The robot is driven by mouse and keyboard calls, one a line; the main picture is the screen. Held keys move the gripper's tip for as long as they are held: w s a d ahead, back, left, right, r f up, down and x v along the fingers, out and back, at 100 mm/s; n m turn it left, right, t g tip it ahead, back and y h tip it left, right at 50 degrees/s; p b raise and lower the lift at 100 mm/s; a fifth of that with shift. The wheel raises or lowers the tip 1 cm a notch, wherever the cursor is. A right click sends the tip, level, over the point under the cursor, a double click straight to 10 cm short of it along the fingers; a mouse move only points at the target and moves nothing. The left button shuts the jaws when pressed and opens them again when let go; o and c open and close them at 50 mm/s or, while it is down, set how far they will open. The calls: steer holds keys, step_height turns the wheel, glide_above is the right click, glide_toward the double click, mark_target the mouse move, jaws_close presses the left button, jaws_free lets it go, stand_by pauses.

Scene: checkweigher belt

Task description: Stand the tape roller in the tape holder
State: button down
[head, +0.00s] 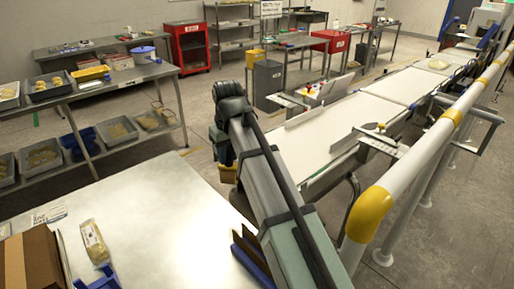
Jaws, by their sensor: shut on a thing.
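My arm rises from the bottom middle of the head view to a dark joint near the centre, then bends down behind itself. I cannot make out my gripper; the arm hides that area. I cannot pick out the tape roller with certainty. A dark brown and blue piece (246,252) shows beside my arm's left edge, mostly covered; I cannot tell what it is. A blue object (101,279) is cut off by the bottom edge of the view; I cannot tell whether it is the tape holder.
The pale table (160,215) is clear in its middle. A brown carton (30,262) and a yellowish bag (94,242) lie at its left. The white belt (335,125) runs behind my arm, with a white and yellow rail (420,150) at right. Shelves with trays (117,131) stand left.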

steer(key=s+a+n, duration=0.5)
steer(key=s+a, duration=1)
steer(key=a, duration=0.4)
steer(key=s+a+n, duration=0.2)
steer(key=s+a, duration=0.3)
steer(key=s, duration=0.4)
steer(key=s+a+n+g, duration=0.1)
steer(key=s+a+n, duration=0.2)
steer(key=s+a, duration=0.3)
steer(key=s, duration=0.4)
steer(key=shift+s+y, duration=0.15)
steer(key=shift+y, duration=0.15)
step_height(320, 180, down, 11)
steer(key=c, duration=0.8)
jaws_free()
steer(key=shift+o, duration=0.2)
steer(key=shift+f, duration=0.1)
